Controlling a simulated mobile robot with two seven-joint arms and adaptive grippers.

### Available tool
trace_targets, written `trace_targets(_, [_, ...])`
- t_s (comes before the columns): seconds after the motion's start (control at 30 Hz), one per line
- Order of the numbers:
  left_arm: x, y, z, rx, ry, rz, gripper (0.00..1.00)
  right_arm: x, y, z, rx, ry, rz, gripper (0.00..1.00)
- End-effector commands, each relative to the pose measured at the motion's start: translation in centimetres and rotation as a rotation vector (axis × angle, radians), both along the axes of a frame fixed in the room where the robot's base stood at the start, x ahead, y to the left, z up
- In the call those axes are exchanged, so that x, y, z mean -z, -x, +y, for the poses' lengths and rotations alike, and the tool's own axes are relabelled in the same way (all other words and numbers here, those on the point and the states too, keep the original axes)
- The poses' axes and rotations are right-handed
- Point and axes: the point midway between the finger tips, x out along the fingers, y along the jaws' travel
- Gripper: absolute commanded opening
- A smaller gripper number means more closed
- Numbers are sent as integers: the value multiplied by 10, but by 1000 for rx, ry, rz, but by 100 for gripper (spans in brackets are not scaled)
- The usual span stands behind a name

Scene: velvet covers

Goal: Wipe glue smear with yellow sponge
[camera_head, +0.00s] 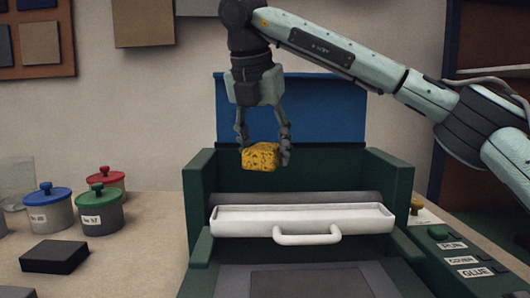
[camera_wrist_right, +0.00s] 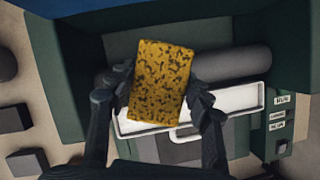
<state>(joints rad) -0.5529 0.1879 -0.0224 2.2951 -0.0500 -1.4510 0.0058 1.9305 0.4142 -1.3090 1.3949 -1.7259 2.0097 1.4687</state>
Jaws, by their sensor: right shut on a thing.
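The yellow sponge (camera_head: 261,157) with dark speckles is held in my right gripper (camera_head: 263,150), above the green machine. It also shows in the right wrist view (camera_wrist_right: 161,82), between the two fingers of my right gripper (camera_wrist_right: 155,100). My right gripper points down and is shut on the sponge. The sponge is in the air, apart from the machine below. I cannot make out a glue smear in either view. My left gripper is not in view.
The green machine (camera_head: 202,200) has a white tray (camera_head: 300,226) with a front handle and a blue panel behind. Lidded pots (camera_head: 100,215) and a dark block (camera_head: 55,257) stand on the left. A control panel with labels (camera_head: 453,246) is at right.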

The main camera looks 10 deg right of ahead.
Motion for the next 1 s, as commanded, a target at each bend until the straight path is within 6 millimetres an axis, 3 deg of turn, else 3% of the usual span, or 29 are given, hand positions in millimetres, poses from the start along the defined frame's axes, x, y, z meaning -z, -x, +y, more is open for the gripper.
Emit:
trace_targets(0.27, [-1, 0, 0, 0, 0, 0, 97, -2, 0, 0, 0, 1, -1, 31])
trace_targets(0.6, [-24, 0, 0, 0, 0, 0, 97, -30, 0, 0, 1, 0, -1, 31])
trace_targets(1.0, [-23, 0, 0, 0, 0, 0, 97, -29, 0, 0, 0, 1, -1, 31])
